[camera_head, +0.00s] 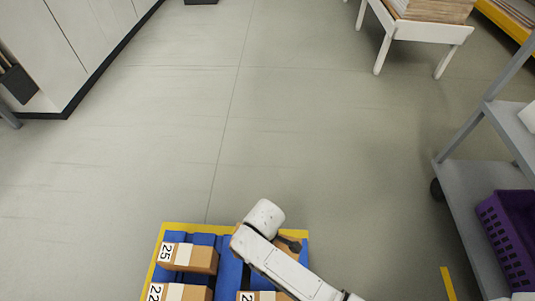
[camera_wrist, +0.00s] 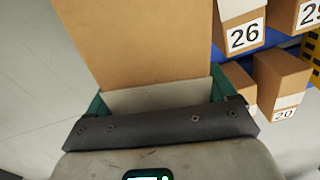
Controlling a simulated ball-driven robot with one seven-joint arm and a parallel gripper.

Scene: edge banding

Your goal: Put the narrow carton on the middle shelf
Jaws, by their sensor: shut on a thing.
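My gripper (camera_wrist: 158,98) is shut on a plain brown carton (camera_wrist: 140,40), which fills the upper middle of the wrist view between the teal finger pads. No number shows on its visible face, and its far end is out of frame. In the head view my white arm reaches over the far edge of the yellow-edged blue carrier and hides most of the gripper and the held carton. A grey shelf rack (camera_head: 470,185) stands at the right, only partly in view. Which of its levels is the middle one cannot be told.
Numbered cartons, including 25 (camera_head: 195,258) and 26 (camera_wrist: 240,25), sit on the blue carrier (camera_head: 229,275). A purple basket (camera_head: 510,235) occupies a rack level. A white table (camera_head: 430,30) stands at the back right, cabinets (camera_head: 75,40) at the left. The floor between is clear.

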